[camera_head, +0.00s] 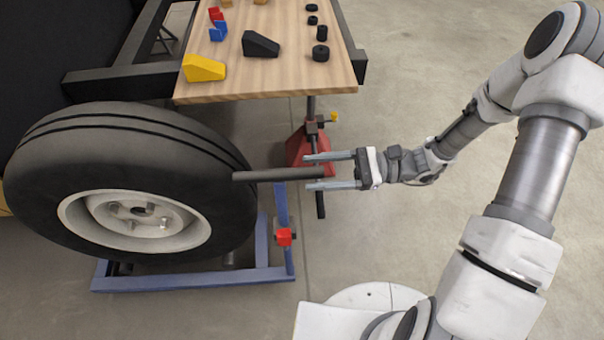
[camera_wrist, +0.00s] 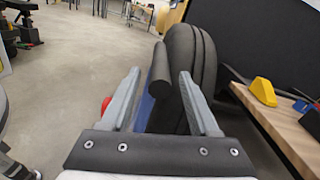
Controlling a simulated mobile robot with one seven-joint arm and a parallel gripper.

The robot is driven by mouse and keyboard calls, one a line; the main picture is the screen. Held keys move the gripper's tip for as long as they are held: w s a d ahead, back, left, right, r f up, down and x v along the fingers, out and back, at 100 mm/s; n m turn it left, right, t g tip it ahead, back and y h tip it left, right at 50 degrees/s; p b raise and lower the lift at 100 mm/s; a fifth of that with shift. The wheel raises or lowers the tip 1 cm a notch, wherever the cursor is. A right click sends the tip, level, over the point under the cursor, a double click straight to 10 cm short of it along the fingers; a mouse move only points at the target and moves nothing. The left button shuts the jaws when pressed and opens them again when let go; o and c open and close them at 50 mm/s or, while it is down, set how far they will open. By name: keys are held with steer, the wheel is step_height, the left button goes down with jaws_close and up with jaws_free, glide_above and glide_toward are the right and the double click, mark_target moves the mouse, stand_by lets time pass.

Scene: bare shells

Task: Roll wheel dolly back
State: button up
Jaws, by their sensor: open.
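The wheel dolly (camera_head: 190,281) is a low blue frame on the floor at the left of the head view. A large black tyre (camera_head: 50,165) with a pale hub stands upright on it. A dark round bar handle (camera_head: 262,175) sticks out to the right beside the tyre. My gripper (camera_head: 307,172) is open, with one finger on each side of the handle's free end. The wrist view shows the handle (camera_wrist: 160,68) between the two fingers (camera_wrist: 160,73), with gaps visible on both sides. The dolly's far side is hidden behind the tyre.
A wooden-topped bench (camera_head: 275,75) behind holds a yellow wedge (camera_head: 204,68), a black wedge (camera_head: 260,44) and small parts. A red jack-like stand (camera_head: 297,149) is just behind my gripper. Floor to the right is clear.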

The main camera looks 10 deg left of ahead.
mark_target(302, 174)
steer(key=shift+x, duration=1.7)
jaws_close()
